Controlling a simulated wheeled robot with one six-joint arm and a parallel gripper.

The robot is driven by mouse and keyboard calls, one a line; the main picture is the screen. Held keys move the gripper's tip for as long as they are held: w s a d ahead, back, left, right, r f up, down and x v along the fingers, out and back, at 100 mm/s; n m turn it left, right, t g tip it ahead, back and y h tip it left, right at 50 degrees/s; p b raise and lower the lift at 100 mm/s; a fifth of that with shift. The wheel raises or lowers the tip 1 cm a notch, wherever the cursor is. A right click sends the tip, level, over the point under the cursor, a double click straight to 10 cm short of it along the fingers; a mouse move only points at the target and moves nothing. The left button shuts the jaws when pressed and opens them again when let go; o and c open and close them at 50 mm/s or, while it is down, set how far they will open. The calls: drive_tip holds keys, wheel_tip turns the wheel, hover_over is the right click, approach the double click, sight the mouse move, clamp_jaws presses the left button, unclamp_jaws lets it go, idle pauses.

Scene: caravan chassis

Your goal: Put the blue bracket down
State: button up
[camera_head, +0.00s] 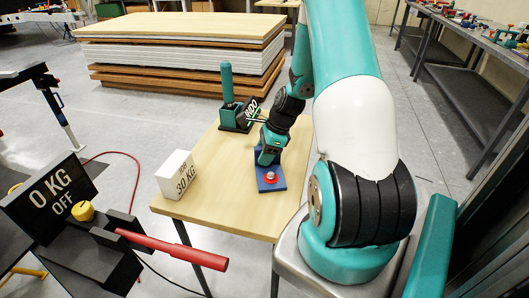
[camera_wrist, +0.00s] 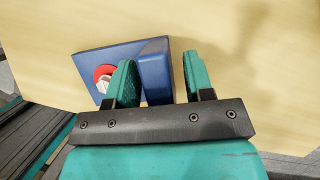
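The blue bracket (camera_head: 271,178) rests on the wooden table (camera_head: 225,167), a flat blue plate with a round red part (camera_head: 270,177) on it. The wrist view also shows the bracket (camera_wrist: 92,63), with its raised block between my two teal fingers. My gripper (camera_head: 266,158) is over the bracket's far end. In the wrist view my gripper (camera_wrist: 160,80) is open around the block. The left finger is close to the block, perhaps touching; a gap shows at the right finger. The block's lower end is partly hidden by my gripper.
A white box marked 30 KG (camera_head: 177,174) stands left of the bracket. A scale display (camera_head: 48,198) and red handle (camera_head: 172,249) are at lower left. Table between box and bracket is clear.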

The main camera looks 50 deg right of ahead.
drive_tip(key=v, duration=1.2)
drive_tip(key=shift+r, duration=0.2)
drive_tip(key=w+a+r+n, duration=0.1)
drive_tip(key=a+r+n, duration=0.2)
drive_tip(key=a+n, duration=0.3)
drive_tip(key=w+a+r+n+g, duration=0.1)
drive_tip(key=a+r+n, duration=0.25)
drive_tip(key=a, duration=0.55)
drive_tip(key=w+a+r+n, duration=0.1)
drive_tip(key=a+r+n, duration=0.1)
drive_tip(key=a+n, duration=0.45)
drive_tip(key=s+a+r+n+g+p, duration=0.1)
drive_tip(key=s+a+r+n, duration=0.2)
drive_tip(key=s+a+n, duration=0.4)
drive_tip(key=s+a+r+n+g+y+p, duration=0.1)
drive_tip(key=s+a+r+n, duration=0.2)
drive_tip(key=s+a+n, duration=0.4)
drive_tip(key=shift+a+n, duration=1.9)
drive_tip(key=shift+n, duration=0.2)
drive_tip(key=shift+r, duration=0.15)
